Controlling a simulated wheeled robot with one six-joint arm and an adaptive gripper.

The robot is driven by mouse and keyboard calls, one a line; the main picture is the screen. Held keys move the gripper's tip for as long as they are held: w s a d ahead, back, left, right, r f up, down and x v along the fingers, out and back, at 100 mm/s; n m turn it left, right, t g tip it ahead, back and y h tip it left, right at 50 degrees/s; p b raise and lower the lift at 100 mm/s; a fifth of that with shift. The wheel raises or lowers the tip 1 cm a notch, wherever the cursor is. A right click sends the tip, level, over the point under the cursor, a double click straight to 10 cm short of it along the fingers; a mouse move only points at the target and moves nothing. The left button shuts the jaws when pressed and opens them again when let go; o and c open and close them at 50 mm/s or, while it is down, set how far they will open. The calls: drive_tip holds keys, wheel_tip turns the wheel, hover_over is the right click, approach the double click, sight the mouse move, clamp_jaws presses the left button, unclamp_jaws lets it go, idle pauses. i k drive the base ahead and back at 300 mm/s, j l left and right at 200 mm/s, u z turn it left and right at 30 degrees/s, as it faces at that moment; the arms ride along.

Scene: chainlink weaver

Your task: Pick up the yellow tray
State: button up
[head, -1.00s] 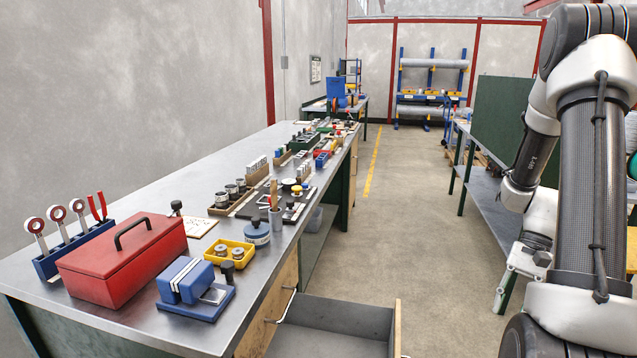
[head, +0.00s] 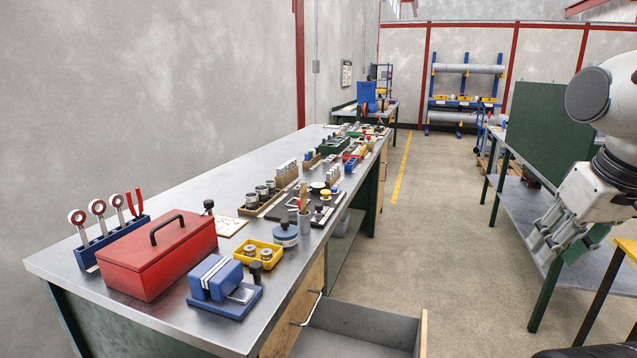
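The yellow tray (head: 277,262) is a small shallow tray on the metal workbench, holding round metal parts and a dark-knobbed piece at its near edge. It sits between the red toolbox (head: 158,258) and the round blue container (head: 285,236), just behind the blue block fixture (head: 223,290). My gripper (head: 543,240) is at the right of the head view, far from the tray, over the aisle by the right-hand bench. Its fingers look apart, with nothing seen between them.
The long workbench (head: 235,195) carries several tools, racks and blocks. An open drawer (head: 365,325) juts out from its front below the tray. A second bench (head: 520,212) with a green panel stands right. The aisle floor (head: 430,215) between is clear.

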sight(238, 253)
drive_tip(key=k+l+u, duration=0.1)
drive_tip(key=l, duration=0.25)
drive_tip(key=k+l+u, duration=0.1)
drive_tip(key=k+l, duration=0.15)
drive_tip(key=k+l+u, duration=0.15)
drive_tip(key=l, duration=0.3)
drive_tip(key=i+j, duration=0.1)
drive_tip(key=j, duration=0.35)
drive_tip(key=i+j, duration=0.1)
drive_tip(key=j, duration=0.35)
drive_tip(key=i+j, duration=0.15)
drive_tip(key=j, duration=0.3)
drive_tip(key=i+j, duration=0.1)
drive_tip(key=j, duration=0.35)
drive_tip(key=i+j+u, duration=0.1)
drive_tip(key=j, duration=0.35)
drive_tip(key=i+j, duration=0.55)
